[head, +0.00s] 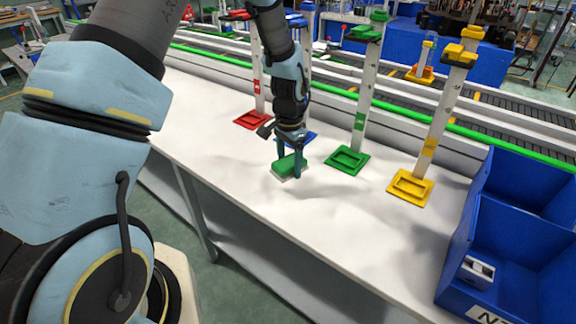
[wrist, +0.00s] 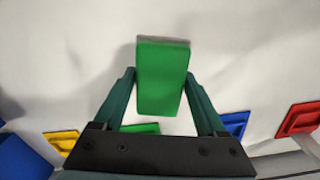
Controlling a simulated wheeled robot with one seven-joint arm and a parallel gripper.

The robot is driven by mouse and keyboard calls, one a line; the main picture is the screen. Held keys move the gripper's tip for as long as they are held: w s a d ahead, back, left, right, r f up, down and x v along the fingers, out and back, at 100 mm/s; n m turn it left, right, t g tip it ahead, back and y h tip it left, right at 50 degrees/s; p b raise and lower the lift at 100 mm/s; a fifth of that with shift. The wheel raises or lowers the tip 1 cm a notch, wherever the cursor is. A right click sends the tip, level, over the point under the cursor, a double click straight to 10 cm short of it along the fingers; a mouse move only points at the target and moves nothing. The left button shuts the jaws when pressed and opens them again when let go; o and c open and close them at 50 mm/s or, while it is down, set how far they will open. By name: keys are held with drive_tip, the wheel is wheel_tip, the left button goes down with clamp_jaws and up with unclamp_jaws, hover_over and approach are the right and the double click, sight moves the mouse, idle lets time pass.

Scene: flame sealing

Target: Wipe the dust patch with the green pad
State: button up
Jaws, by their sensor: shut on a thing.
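The green pad (head: 290,163) has a green top and a pale underside. It is between the fingers of my gripper (head: 288,174), which is shut on it, low over the white table. I cannot tell whether its underside touches the tabletop. In the wrist view the green pad (wrist: 162,75) is held at its sides, its long side pointing away from my gripper (wrist: 161,82). The dust patch cannot be told clearly from the soft grey shading on the white tabletop around the pad.
Red (head: 252,120), green (head: 346,160) and yellow (head: 410,187) stands with upright posts line the table's back side, with a blue one (head: 303,138) partly behind my gripper. Blue bins (head: 520,240) are at the right. The white table (head: 330,235) is clear in front.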

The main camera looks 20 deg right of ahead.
drive_tip(key=shift+r+p, duration=0.65)
drive_tip(key=shift+r, duration=0.65)
